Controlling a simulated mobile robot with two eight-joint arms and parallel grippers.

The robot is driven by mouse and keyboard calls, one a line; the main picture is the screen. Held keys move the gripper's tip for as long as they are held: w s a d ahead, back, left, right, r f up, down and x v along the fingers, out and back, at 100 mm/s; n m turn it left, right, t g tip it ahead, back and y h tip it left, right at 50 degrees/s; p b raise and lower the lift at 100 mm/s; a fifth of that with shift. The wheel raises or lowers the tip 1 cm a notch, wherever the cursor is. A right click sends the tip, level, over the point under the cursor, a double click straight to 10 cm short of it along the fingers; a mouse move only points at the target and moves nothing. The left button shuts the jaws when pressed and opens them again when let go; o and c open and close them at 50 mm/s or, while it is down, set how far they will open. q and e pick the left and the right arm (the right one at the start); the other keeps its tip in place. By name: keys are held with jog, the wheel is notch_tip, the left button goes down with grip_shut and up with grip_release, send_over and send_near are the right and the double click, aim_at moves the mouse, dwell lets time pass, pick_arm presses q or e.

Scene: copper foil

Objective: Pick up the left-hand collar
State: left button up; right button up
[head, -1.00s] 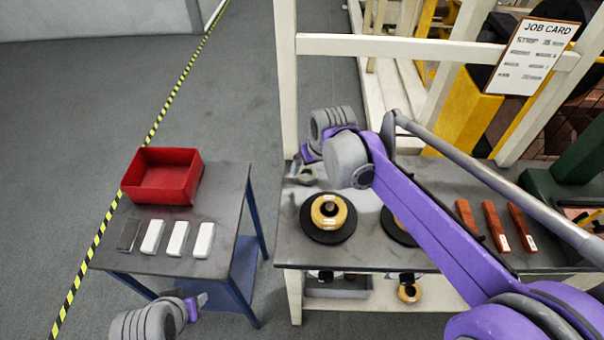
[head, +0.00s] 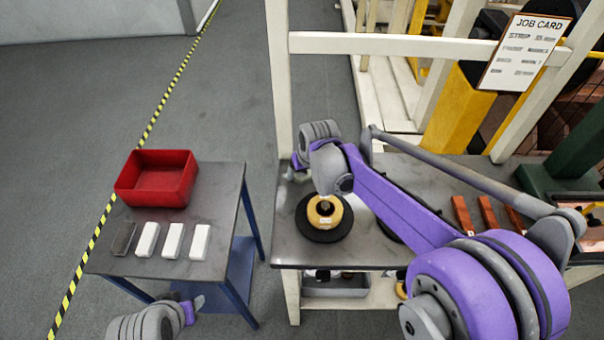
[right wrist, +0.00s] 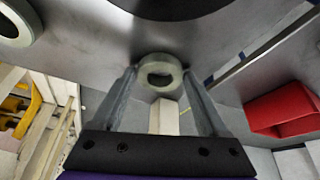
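The left-hand collar (right wrist: 158,72), a pale grey ring with a dark hole, lies on the grey bench top. In the right wrist view it is between the fingertips of my right gripper (right wrist: 160,85). The fingers are apart, one on each side of it, and I see no clear grip. In the head view my right gripper (head: 298,172) is low over the bench's far left corner, and the arm largely hides the collar. A second grey collar (right wrist: 14,22) shows at the upper left of the right wrist view. My left gripper (head: 195,305) is at the lower left, empty, its fingers unclear.
A black disc (head: 304,232) with a gold ring (head: 325,211) is near the right gripper. A white frame post (head: 279,90) rises beside the bench (head: 290,247). The side table (head: 215,252) carries a red bin (head: 157,178) and several small blocks. Copper-brown bars (head: 463,215) lie at right.

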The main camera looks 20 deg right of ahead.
grip_shut()
jog(key=shift+r, duration=0.1)
